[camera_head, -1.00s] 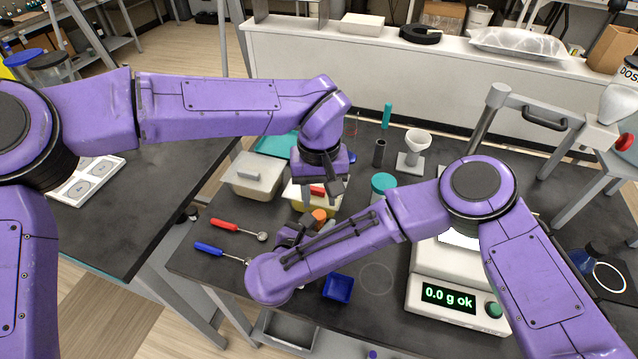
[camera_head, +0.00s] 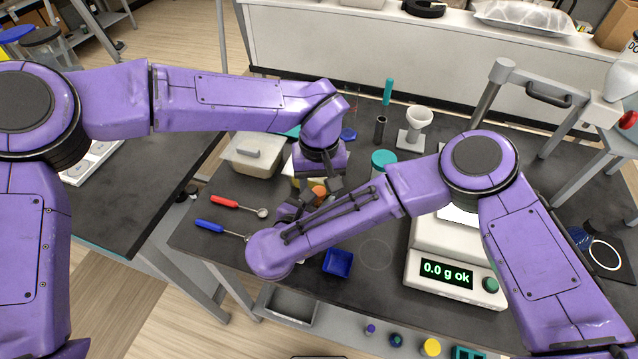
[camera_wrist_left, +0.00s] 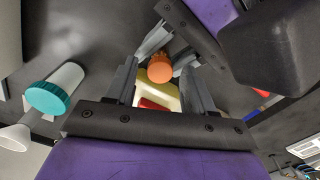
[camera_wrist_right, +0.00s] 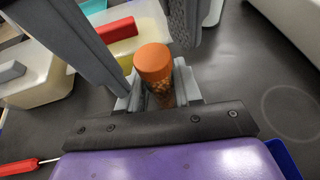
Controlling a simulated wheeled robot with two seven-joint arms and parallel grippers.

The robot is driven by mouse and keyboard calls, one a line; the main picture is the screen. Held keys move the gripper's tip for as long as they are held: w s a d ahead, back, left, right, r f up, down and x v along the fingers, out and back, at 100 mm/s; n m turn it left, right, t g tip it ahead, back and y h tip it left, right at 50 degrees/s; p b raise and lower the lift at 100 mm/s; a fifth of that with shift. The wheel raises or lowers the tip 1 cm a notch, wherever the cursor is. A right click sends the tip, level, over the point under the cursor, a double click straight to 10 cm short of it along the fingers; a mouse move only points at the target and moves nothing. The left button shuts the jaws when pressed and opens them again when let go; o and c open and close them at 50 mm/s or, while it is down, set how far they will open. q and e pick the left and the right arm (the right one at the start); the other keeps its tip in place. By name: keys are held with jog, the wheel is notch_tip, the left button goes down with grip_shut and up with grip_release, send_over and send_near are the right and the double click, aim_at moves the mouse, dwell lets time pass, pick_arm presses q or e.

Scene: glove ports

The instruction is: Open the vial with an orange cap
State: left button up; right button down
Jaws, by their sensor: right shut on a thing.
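The vial's orange cap (camera_head: 319,192) shows between my two grippers; it also shows in the left wrist view (camera_wrist_left: 160,68) and right wrist view (camera_wrist_right: 153,62). My right gripper (camera_wrist_right: 160,95) is shut on the vial's body below the cap and holds it roughly upright. The body is mostly hidden by the fingers. My left gripper (camera_head: 321,188) points down over the cap, open, with one finger on each side. In the left wrist view a gap shows between its fingers and the cap.
A yellowish box with a red handle (camera_wrist_right: 117,30) lies close behind the vial. A lidded tub (camera_head: 255,155), teal-capped jar (camera_head: 383,160), red-handled spoon (camera_head: 226,201), blue-handled spoon (camera_head: 210,226), blue tray (camera_head: 338,262) and scale (camera_head: 455,272) stand around. The bench front is fairly clear.

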jog(key=shift+f, duration=0.1)
pick_arm(q)
notch_tip(320, 180, up, 4)
jog(key=shift+r, duration=0.2)
jog(key=shift+w, duration=0.1)
pick_arm(e)
jog(key=c, duration=0.7)
grip_release()
